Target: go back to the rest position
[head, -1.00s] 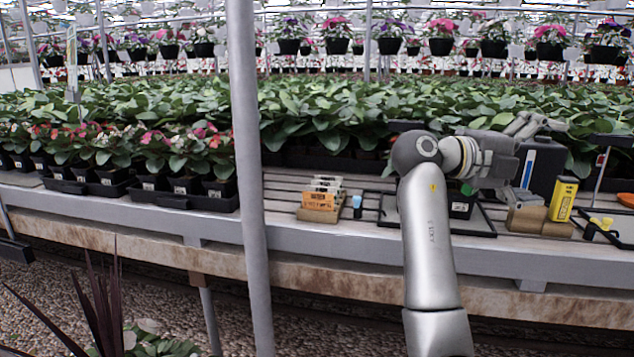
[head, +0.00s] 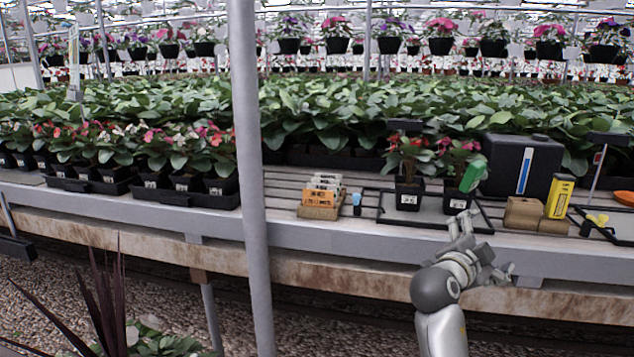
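My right gripper (head: 487,246) is low in front of the bench's front edge, at the right of the head view. Its fingers are spread apart and nothing shows between them. The arm comes up from the bottom of the picture. My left gripper is not in view. Behind the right gripper, two potted plants with red flowers, one left (head: 407,180) and one right (head: 456,190), stand on the bench. A green object (head: 473,175) shows at the right plant; I cannot tell whether it touches it.
A grey metal post (head: 248,150) rises in front of the bench (head: 330,240). On the bench are seed packets in a holder (head: 320,200), a black box (head: 518,165), a yellow box (head: 559,197), a brown block (head: 523,213) and an orange dish (head: 625,198).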

